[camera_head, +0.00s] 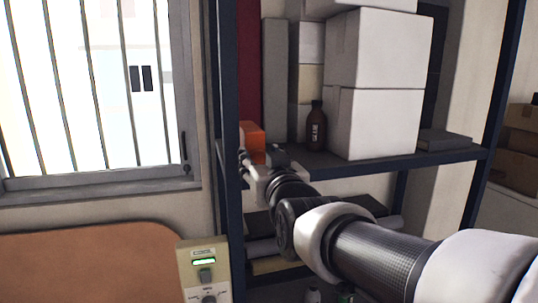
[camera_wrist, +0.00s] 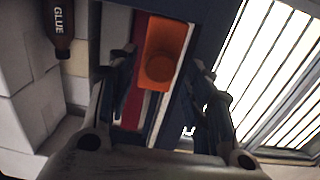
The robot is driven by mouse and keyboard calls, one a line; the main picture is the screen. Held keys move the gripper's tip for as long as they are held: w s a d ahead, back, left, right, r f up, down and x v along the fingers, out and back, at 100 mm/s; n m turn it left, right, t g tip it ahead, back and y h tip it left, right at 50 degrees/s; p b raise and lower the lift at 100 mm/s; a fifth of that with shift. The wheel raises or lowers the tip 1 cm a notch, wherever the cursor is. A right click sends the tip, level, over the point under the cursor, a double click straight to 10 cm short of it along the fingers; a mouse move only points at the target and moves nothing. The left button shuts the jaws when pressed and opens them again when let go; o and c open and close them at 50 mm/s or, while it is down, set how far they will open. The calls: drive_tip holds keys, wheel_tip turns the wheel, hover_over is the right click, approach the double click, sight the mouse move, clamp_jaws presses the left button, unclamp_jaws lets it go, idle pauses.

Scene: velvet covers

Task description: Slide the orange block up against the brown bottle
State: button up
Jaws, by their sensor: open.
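The orange block (camera_head: 252,136) stands on the shelf near its left post. It also shows in the wrist view (camera_wrist: 166,52), at top centre, as an open-faced or hollow-looking shape. The brown bottle (camera_head: 316,130) stands upright on the same shelf, to the right of the block, with a clear gap between them. In the wrist view the bottle (camera_wrist: 61,30) is at upper left with a GLUE label. My gripper (camera_head: 254,164) is at the shelf's front edge by the block. In the wrist view its open fingers (camera_wrist: 161,72) flank the block; contact is unclear.
White boxes (camera_head: 374,124) stand right beside the bottle. The dark blue shelf post (camera_head: 226,100) rises close to the left of the block. A grey upright binder-like item (camera_head: 275,75) and a red one (camera_head: 249,70) stand behind. The shelf between block and bottle looks clear.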

drive_tip(key=shift+w+a, duration=0.1)
drive_tip(key=shift+w, duration=0.15)
drive_tip(key=shift+c, duration=0.3)
clamp_jaws()
idle(0.4)
